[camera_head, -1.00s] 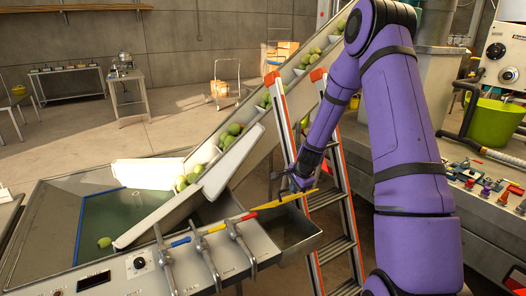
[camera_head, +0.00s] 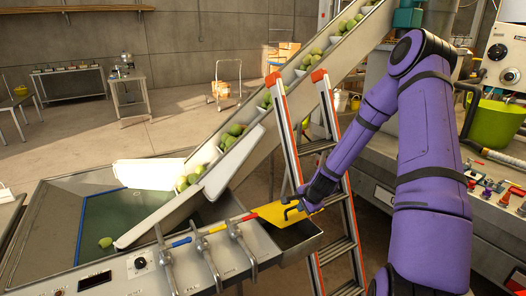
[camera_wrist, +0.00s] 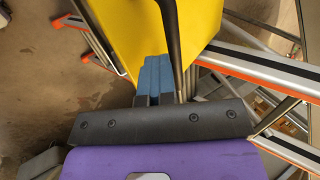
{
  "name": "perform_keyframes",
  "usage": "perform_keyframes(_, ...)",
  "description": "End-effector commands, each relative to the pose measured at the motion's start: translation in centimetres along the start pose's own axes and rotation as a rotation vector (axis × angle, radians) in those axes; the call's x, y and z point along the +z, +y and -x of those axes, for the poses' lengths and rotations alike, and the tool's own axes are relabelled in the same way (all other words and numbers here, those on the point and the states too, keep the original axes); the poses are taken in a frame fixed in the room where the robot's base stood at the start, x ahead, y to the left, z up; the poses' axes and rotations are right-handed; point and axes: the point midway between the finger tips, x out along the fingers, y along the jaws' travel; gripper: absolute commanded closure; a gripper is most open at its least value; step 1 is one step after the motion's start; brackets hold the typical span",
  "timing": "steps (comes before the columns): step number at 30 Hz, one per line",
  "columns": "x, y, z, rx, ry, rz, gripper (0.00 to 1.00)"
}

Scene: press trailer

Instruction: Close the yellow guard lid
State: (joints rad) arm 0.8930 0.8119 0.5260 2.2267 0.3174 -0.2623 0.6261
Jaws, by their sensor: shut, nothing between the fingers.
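The yellow guard lid (camera_head: 273,212) sits at the right end of the grey trough, over the open box section, with its broad yellow face showing and tilted. A dark handle bar stands on it. My gripper (camera_head: 297,202) is at the lid's right side, next to the handle. In the wrist view the yellow lid (camera_wrist: 130,25) fills the top middle. The dark handle bar (camera_wrist: 170,40) runs down beside the blue fingers of my gripper (camera_wrist: 155,65), which are shut together and hold nothing. Whether they touch the lid or bar is unclear.
The grey box section (camera_head: 300,238) of the trough lies below the lid. An orange-tipped stepladder (camera_head: 340,215) stands close behind and right of it. Bent metal levers (camera_head: 205,258) line the trough's front panel. The conveyor (camera_head: 270,130) with green fruit rises behind.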

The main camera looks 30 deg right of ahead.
Motion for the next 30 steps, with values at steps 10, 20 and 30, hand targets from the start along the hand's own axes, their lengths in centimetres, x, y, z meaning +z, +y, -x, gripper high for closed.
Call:
perform_keyframes(10,0.1,3.1,-2.3,-0.001,-0.004,0.0,1.0)
perform_keyframes(20,0.0,5.8,-4.7,-0.002,-0.002,0.001,1.0)
perform_keyframes(30,-0.1,6.4,-5.3,-0.001,-0.001,0.001,1.0)
